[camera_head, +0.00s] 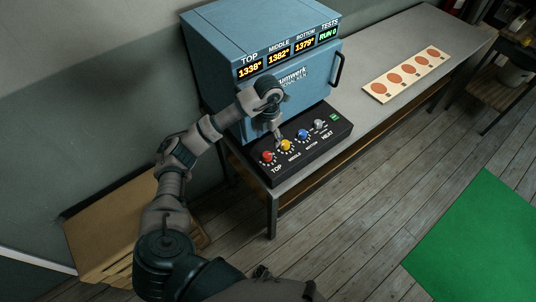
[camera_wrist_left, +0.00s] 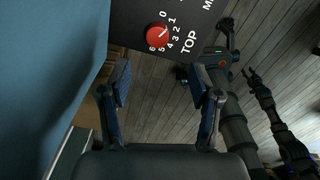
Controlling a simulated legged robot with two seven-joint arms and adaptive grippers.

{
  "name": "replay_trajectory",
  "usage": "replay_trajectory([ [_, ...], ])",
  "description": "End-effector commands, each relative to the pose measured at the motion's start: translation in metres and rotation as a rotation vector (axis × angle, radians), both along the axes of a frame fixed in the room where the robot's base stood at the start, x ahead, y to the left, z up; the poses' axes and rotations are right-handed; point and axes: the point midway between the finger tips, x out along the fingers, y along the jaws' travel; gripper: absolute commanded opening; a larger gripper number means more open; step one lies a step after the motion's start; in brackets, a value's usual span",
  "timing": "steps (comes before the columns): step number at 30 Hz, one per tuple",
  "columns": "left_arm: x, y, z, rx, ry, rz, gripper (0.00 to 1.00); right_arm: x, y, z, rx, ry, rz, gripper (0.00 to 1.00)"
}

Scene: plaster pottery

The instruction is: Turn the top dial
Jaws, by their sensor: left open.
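The top dial (camera_head: 267,157) is a red knob at the left end of the black control panel (camera_head: 333,135). It also shows in the left wrist view (camera_wrist_left: 157,36), ringed by numbers 0 to 6 and beside the word TOP. Its pointer setting is too small to read surely. My left gripper (camera_head: 278,138) is over the panel near the red and yellow knobs. In the wrist view its open fingers (camera_wrist_left: 162,88) have an empty gap, with the red dial beyond the fingertips, apart from them. Dark parts of my other arm seem to show at the right of the wrist view.
Yellow, blue (camera_head: 302,134) and grey (camera_head: 319,124) knobs line the panel. A blue kiln (camera_head: 262,35) stands behind, its displays reading TOP 1338°, MIDDLE 1382°, BOTTOM 1379°. A board with orange discs (camera_head: 407,75) lies on the grey bench (camera_head: 424,35). A wooden box (camera_head: 100,225) stands left.

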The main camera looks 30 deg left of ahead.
Motion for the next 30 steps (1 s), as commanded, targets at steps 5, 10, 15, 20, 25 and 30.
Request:
replay_trajectory([
  [5,-0.001,0.004,-0.044,-0.001,0.004,0.002,0.63,0.001,0.002,0.003,-0.002,0.0,-0.001,0.4],
  [10,-0.001,0.004,-0.078,-0.002,0.002,0.001,0.63,0.001,0.002,0.004,-0.001,0.001,-0.002,0.4],
  [15,0.0,0.003,-0.099,-0.003,0.0,0.0,0.63,0.001,0.003,0.004,0.0,0.001,-0.002,0.4],
  [20,-0.001,0.001,-0.105,-0.001,0.0,-0.001,0.63,0.001,0.005,0.004,0.002,0.001,-0.003,0.4],
  [25,0.0,0.001,-0.106,0.0,-0.001,-0.001,0.63,0.001,0.005,0.004,0.002,0.0,-0.003,0.4],
  [30,0.0,0.003,-0.106,-0.002,-0.001,-0.001,0.36,0.001,0.002,0.004,-0.001,0.001,-0.001,0.4],
])
